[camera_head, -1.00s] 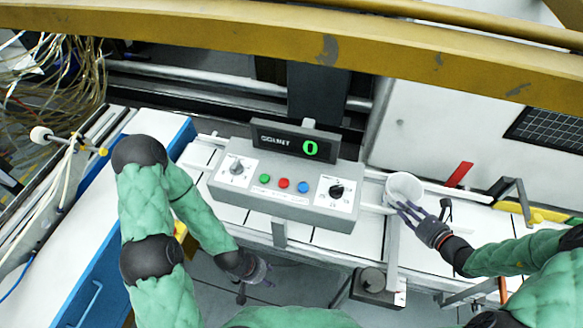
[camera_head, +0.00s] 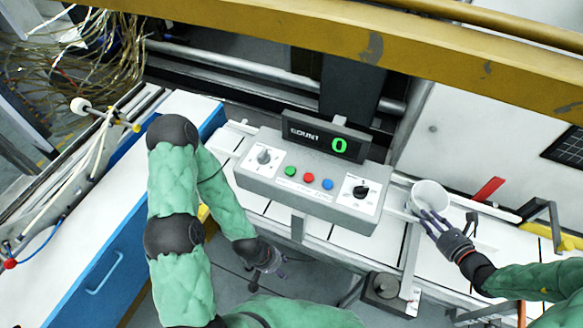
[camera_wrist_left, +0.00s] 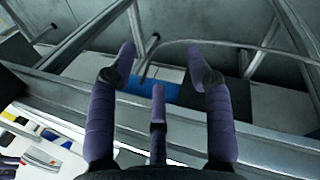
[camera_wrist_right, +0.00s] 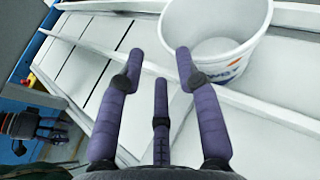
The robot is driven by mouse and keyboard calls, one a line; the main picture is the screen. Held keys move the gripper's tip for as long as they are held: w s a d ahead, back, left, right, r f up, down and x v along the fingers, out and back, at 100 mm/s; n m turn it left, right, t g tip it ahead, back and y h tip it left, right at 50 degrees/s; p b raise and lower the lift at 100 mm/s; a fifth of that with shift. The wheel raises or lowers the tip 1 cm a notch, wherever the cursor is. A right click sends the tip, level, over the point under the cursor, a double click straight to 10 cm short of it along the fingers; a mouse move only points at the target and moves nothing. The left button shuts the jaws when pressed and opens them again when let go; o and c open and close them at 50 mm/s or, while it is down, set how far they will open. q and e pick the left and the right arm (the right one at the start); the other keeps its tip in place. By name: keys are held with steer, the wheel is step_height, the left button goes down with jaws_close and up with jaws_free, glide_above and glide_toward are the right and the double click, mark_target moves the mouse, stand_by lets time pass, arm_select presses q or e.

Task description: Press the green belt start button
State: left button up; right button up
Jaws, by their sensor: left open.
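The green button (camera_head: 290,171) is on the sloped front of a grey control box (camera_head: 305,199), left of a red button (camera_head: 309,177) and a blue button (camera_head: 327,184). My left gripper (camera_head: 268,268) hangs below and in front of the box, over the floor, well apart from the green button. In the left wrist view its fingers (camera_wrist_left: 160,70) are spread and empty. My right gripper (camera_head: 430,222) is at a white cup (camera_head: 430,195) right of the box. In the right wrist view its fingers (camera_wrist_right: 160,62) are apart with nothing between them; contact with the cup is unclear.
A display (camera_head: 326,137) on the box reads COUNT 0. Dials (camera_head: 361,191) flank the buttons. A yellow beam (camera_head: 330,40) crosses above. A blue-sided bench (camera_head: 75,240) stands left, and a red part (camera_head: 488,189) lies right of the cup.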

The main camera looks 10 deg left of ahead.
arm_select(q)
jaws_close()
stand_by(1.4)
